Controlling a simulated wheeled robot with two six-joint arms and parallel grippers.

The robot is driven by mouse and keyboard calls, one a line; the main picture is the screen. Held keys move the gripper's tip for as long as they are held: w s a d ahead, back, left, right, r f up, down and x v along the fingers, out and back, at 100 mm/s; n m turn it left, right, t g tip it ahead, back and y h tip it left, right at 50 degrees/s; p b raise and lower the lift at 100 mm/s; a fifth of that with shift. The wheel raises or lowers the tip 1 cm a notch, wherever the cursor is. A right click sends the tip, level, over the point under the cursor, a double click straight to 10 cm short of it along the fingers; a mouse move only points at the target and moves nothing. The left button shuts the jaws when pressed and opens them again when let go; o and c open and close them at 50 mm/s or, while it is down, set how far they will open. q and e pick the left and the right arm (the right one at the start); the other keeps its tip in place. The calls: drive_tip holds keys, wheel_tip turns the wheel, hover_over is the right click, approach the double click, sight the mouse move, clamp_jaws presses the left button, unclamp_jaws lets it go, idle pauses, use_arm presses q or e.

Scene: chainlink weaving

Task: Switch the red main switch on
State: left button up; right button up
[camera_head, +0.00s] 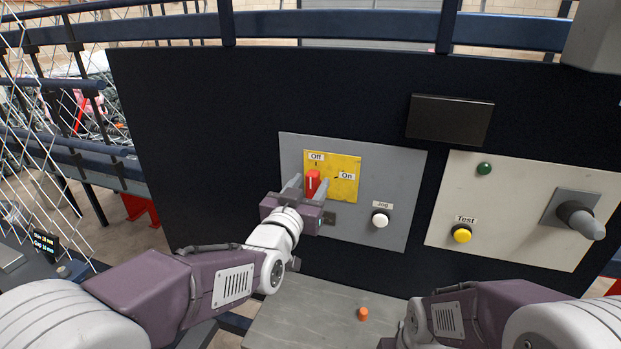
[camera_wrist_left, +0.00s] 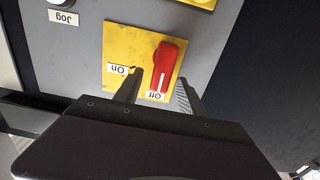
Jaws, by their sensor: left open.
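The red main switch (camera_head: 312,183) sits on a yellow plate (camera_head: 346,166) on a grey panel. Its knob points up at the Off label (camera_head: 316,156); the On label (camera_head: 346,175) is to its right. My left gripper (camera_head: 307,185) is open, with one finger on each side of the red knob. In the left wrist view the red switch (camera_wrist_left: 168,66) appears upside down, its white line toward Off, between the open fingers of the gripper (camera_wrist_left: 160,80). I cannot tell whether either finger touches it. My right gripper is out of view.
A white Jog button (camera_head: 380,219) is right of the switch. A cream panel (camera_head: 510,248) holds a yellow Test button (camera_head: 461,234), a green button (camera_head: 484,168) and a grey knob (camera_head: 580,221). An orange peg (camera_head: 363,313) stands on the grey surface (camera_head: 310,318) below.

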use_arm(q)
drive_tip(key=shift+w+d, duration=0.2)
drive_tip(key=shift+w, duration=0.35)
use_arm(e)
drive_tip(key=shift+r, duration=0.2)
use_arm(q)
drive_tip(key=shift+a, duration=0.1)
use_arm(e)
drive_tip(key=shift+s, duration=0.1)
use_arm(q)
drive_tip(key=shift+s, duration=0.1)
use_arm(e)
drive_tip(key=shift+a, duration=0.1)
use_arm(q)
clamp_jaws()
